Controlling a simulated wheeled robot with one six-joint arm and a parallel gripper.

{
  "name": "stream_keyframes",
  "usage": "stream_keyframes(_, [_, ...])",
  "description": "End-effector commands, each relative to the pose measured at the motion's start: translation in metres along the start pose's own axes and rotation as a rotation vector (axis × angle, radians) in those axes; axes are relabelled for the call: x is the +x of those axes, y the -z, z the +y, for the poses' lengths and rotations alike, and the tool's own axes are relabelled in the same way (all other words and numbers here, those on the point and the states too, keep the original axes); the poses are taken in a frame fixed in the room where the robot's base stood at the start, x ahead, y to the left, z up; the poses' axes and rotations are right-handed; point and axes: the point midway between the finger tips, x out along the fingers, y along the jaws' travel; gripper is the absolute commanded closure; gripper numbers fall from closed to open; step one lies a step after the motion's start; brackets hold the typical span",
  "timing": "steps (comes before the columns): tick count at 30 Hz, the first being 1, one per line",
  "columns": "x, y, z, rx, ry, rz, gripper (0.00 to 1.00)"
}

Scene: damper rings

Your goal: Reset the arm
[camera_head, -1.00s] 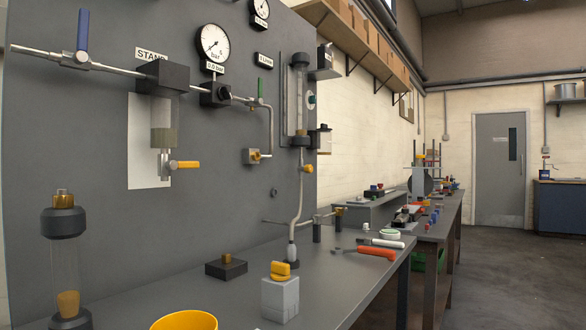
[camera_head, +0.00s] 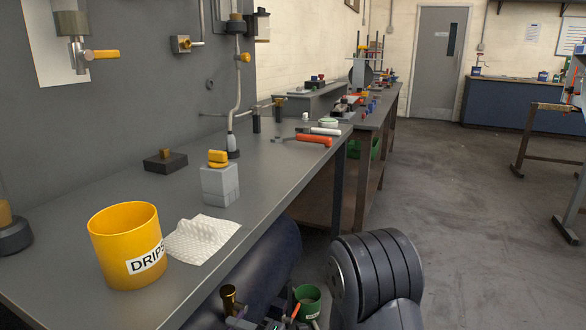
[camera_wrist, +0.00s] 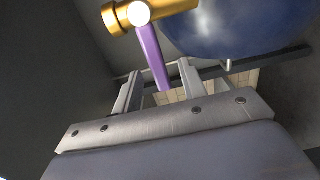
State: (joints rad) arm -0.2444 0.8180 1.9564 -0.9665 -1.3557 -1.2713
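In the wrist view, my gripper (camera_wrist: 160,90) shows its two grey fingers spread apart, with a visible gap between them. A purple lever (camera_wrist: 152,55) on a brass fitting (camera_wrist: 150,13) appears between or just beyond the fingertips. I see a gap on both sides of it, and the depth is hard to judge. A dark blue rounded body (camera_wrist: 235,30) is close by. In the head view, part of my arm (camera_head: 385,275) is at the lower middle, beside the bench. My gripper cannot be made out clearly there.
The grey bench (camera_head: 90,210) carries a yellow drip cup (camera_head: 115,255), a white cloth (camera_head: 203,238), a grey block with a yellow knob (camera_head: 220,185) and orange-handled pliers (camera_head: 315,140). A dark blue cylinder (camera_head: 270,250) and a green cup (camera_head: 307,300) are low near my arm.

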Motion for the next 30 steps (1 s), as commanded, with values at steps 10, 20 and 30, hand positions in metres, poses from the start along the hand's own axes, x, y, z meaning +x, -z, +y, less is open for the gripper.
stream_keyframes(10, [-0.049,-0.001,-0.002,0.0,0.0,-0.005,0.6])
stream_keyframes(20, [-0.014,0.002,0.002,0.001,0.001,0.006,0.6])
stream_keyframes(30, [0.024,0.0,0.008,0.057,0.002,0.0,0.6])
